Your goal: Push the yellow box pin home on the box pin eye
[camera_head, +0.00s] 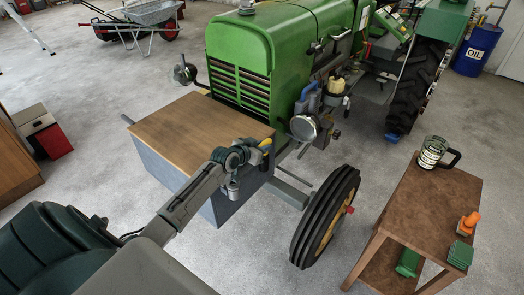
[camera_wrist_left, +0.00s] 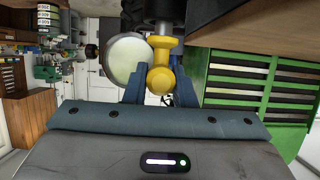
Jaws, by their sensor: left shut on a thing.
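The yellow box pin (camera_wrist_left: 160,68) has a round knob and a collar. It sits between the blue fingers of my left gripper (camera_wrist_left: 160,88), which is shut on it. In the head view the pin's yellow (camera_head: 266,143) shows at the right front corner of the wooden-topped box (camera_head: 195,125), with my left gripper (camera_head: 262,153) right beside it. A dark part (camera_wrist_left: 165,18) shows beyond the pin in the left wrist view. I cannot make out the box pin eye, nor how deep the pin sits. My right gripper is not in view.
The green tractor (camera_head: 245,50) stands right behind the box, its round headlamp (camera_head: 305,127) close to my left gripper. A front wheel (camera_head: 325,215) is to the right. A brown table (camera_head: 425,205) holds a mug (camera_head: 432,152). Open concrete floor lies around.

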